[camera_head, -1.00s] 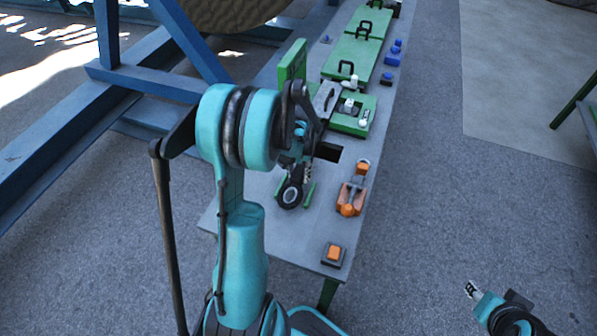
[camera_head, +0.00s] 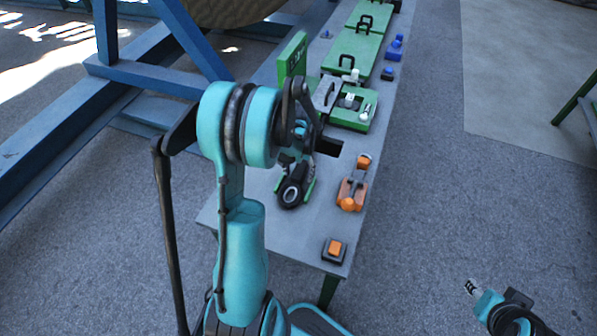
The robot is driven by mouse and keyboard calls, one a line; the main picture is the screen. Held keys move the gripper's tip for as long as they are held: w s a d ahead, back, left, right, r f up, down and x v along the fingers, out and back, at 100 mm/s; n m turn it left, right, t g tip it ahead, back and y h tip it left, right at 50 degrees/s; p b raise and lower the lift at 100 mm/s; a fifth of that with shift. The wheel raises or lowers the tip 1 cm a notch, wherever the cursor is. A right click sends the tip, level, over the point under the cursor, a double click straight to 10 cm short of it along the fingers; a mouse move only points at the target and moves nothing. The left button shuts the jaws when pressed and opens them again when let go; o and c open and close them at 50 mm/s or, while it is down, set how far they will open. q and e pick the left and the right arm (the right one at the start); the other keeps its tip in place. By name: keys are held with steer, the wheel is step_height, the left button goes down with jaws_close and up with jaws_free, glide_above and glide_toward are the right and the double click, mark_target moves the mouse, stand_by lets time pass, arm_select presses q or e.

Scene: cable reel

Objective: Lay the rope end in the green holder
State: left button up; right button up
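My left arm reaches over the grey table, and its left gripper (camera_head: 296,178) points down near the table's left front part. My own wrist partly hides it, so its fingers are unclear. A dark round ring-like piece (camera_head: 291,194), possibly the rope end, is at the gripper's lower end. Thin green edges of what looks like the green holder (camera_head: 310,190) show close beside this piece. I cannot tell whether the piece touches the holder or lies in it. My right gripper (camera_head: 470,287) is low at the right, away from the table; its finger opening is too small to judge.
The table (camera_head: 300,238) carries an orange button box (camera_head: 334,249), an orange-and-grey device (camera_head: 353,190), a green block with white parts (camera_head: 350,116), green lidded boxes (camera_head: 352,55) and blue buttons (camera_head: 393,50). A blue frame (camera_head: 150,82) and brown reel (camera_head: 235,10) stand behind left.

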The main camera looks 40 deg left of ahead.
arm_select(q)
step_height(320, 180, up, 12)
steer(key=s+d+r+m+t, duration=0.1)
steer(key=s+d, duration=0.4)
steer(key=d, duration=0.5)
steer(key=s+d+r+m+t, duration=0.2)
steer(key=s+d+r+t, duration=0.2)
steer(key=d, duration=0.7)
steer(key=shift+s+m+t, duration=0.3)
steer(key=shift+s+t, duration=0.5)
steer(key=shift+t, duration=0.3)
